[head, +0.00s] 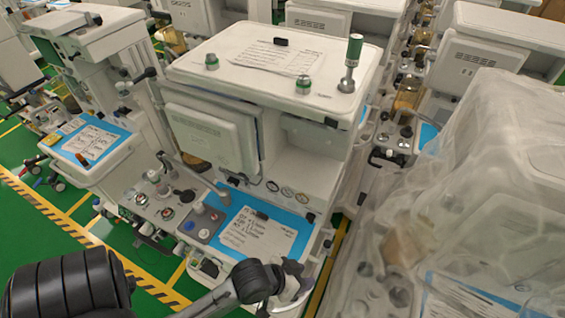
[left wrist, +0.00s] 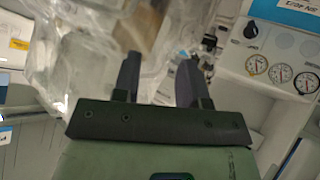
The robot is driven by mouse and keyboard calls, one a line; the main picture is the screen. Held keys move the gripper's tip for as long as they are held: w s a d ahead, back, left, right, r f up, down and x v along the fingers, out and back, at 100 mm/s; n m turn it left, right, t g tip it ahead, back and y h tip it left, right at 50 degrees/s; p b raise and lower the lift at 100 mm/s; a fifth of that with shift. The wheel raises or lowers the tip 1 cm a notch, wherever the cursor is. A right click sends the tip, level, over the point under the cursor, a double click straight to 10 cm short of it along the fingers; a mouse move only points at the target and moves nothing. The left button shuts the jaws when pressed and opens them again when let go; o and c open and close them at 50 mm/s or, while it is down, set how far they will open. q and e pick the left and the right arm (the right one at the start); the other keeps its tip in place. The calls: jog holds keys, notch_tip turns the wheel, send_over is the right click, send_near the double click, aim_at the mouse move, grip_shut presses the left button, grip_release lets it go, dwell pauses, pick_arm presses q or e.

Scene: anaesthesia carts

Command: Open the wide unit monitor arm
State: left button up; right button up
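The wide unit (head: 290,75) stands in the middle of the head view, with a pale flat monitor panel (head: 213,132) on its front left side. The panel sits close to the cabinet front. The arm that bears it is hidden or cannot be made out. My left gripper (head: 291,268) is low in the head view, in front of the unit's right front corner and apart from the panel. In the left wrist view the two dark fingers (left wrist: 158,82) stand apart with nothing clearly between them. My right gripper is not in view.
A blue-topped worktop (head: 215,225) with papers juts out below the panel. A cart under clear plastic sheeting (head: 480,180) stands close on the right. Round gauges (left wrist: 281,73) show at right in the wrist view. Another cart (head: 95,150) stands at left, with green floor (head: 165,268) between.

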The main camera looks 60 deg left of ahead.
pick_arm(q)
jog(key=w+a+r+n+t+b, duration=0.1)
jog(key=w+r+n+t, duration=0.25)
jog(key=w, duration=0.25)
jog(key=w+a+r+n+t, duration=0.1)
jog(key=w+r+n+t, duration=0.1)
jog(key=w+r+t, duration=0.3)
jog(key=w+a+r+n+t+y, duration=0.6)
jog(key=r+n+y, duration=0.15)
jog(key=n, duration=0.35)
jog(key=a+r+n+g+y, duration=0.3)
jog(key=a+n+g+y, duration=0.1)
jog(key=n+y, duration=0.45)
jog(key=a+r+n+g+y, duration=0.3)
jog(key=n+g+y, duration=0.2)
jog(key=n+y, duration=0.4)
jog(key=s+a+f+n+g+h+p, duration=0.2)
jog(key=s+a+n+g, duration=0.1)
jog(key=a+n+g, duration=0.6)
jog(key=s+a+f+n+g+h+p, duration=0.2)
jog(key=s+a+n+g+h+p, duration=0.1)
jog(key=a+n+g, duration=0.5)
jog(key=shift+s+a+f+n+g, duration=0.4)
jog(key=shift+s+n+g, duration=0.25)
jog(key=shift+n+g, duration=1.8)
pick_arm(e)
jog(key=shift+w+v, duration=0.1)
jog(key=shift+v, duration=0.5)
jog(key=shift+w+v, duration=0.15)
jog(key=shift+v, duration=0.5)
